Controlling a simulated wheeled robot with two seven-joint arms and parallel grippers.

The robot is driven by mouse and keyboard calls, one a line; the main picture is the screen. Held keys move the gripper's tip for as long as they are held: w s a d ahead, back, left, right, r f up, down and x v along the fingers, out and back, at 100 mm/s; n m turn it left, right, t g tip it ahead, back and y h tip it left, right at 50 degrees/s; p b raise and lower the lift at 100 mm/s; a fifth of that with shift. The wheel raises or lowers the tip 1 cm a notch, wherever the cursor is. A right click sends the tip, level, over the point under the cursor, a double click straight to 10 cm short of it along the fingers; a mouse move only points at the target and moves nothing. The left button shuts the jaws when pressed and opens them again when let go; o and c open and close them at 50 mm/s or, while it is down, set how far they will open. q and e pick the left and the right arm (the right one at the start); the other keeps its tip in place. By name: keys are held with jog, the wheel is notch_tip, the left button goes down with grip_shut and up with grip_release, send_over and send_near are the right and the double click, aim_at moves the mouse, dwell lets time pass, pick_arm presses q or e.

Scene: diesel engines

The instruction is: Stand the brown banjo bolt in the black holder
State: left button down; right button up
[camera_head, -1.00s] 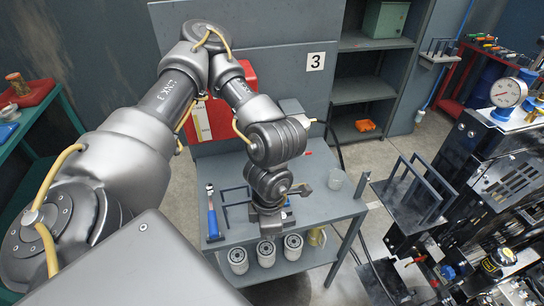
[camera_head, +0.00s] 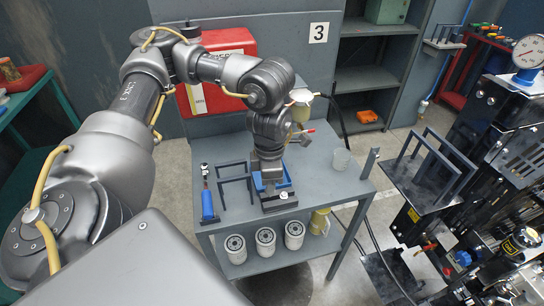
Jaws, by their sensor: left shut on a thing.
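My left gripper (camera_head: 268,184) points down at the front middle of the grey table (camera_head: 335,193). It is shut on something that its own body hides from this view. I cannot make out the brown banjo bolt anywhere. A dark block (camera_head: 277,204) with a small pale round part on it lies at the front edge, close by the gripper; it may be the black holder, but I cannot tell. A blue tray (camera_head: 288,178) shows partly behind the gripper. My right gripper is not in view.
White filters (camera_head: 265,241) and a yellowish jug (camera_head: 320,221) stand on the lower shelf. An engine (camera_head: 490,190) is at the far right.

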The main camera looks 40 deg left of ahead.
pick_arm(q)
jog(key=w+a+f, duration=0.1)
jog(key=f, duration=0.2)
jog(key=w+a+f, duration=0.1)
jog(key=f, duration=0.2)
jog(key=w+a+f, duration=0.1)
jog(key=f, duration=0.2)
jog(key=shift+w, duration=0.35)
jog(key=shift+d, duration=0.1)
jog(key=shift+f, duration=0.35)
jog(key=c, duration=1.4)
grip_release()
jog(key=shift+o, duration=0.2)
